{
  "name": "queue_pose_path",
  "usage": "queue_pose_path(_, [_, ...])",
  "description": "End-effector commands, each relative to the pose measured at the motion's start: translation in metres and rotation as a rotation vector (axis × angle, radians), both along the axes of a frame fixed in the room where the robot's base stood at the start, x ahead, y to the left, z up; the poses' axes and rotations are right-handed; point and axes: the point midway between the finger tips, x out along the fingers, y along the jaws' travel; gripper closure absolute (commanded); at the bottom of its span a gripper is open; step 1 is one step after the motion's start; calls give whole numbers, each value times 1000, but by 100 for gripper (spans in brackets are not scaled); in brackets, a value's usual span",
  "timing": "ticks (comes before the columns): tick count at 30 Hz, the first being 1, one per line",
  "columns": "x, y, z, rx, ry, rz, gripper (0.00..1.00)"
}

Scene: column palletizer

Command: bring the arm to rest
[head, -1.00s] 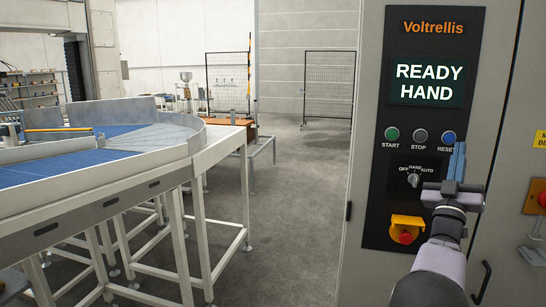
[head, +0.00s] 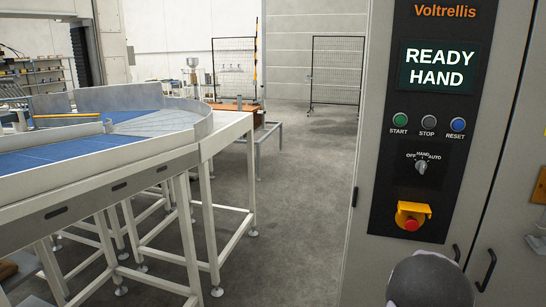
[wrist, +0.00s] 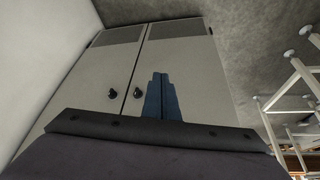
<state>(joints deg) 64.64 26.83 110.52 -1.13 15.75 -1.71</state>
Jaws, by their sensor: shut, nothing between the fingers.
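My gripper (wrist: 162,98) shows in the wrist view as two blue fingers lying together, shut and empty. Behind the fingers are the pale doors of a cabinet (wrist: 187,60), with two dark knobs or handles; the distance to them is hard to judge. In the head view only a rounded grey part of my arm shows at the bottom right, and the gripper is out of that picture. The control panel (head: 440,110) on the cabinet is uncovered there. Its screen (head: 438,68) reads READY HAND, and the selector knob (head: 421,167) sits below the buttons.
A yellow-and-red emergency stop (head: 411,217) sticks out low on the panel. A conveyor table (head: 140,158) on white legs stands at the left. Open grey floor (head: 290,210) lies between it and the cabinet. Mesh fence panels (head: 337,70) stand at the back.

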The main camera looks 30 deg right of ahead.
Motion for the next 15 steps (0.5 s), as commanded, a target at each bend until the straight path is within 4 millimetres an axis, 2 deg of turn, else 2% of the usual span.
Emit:
queue_pose_path(1, [-3, 34, -10, 83, 36, 16, 100])
queue_pose_path(5, [-14, 122, -27, 277, 139, 72, 100])
queue_pose_path(6, [-18, 150, -29, 329, 173, 97, 100])
queue_pose_path(8, [-24, 191, -29, 400, 226, 141, 100])
queue_pose_path(12, [-38, 285, -19, 507, 349, 300, 100])
queue_pose_path(15, [-41, 332, -11, 498, 398, 438, 100])
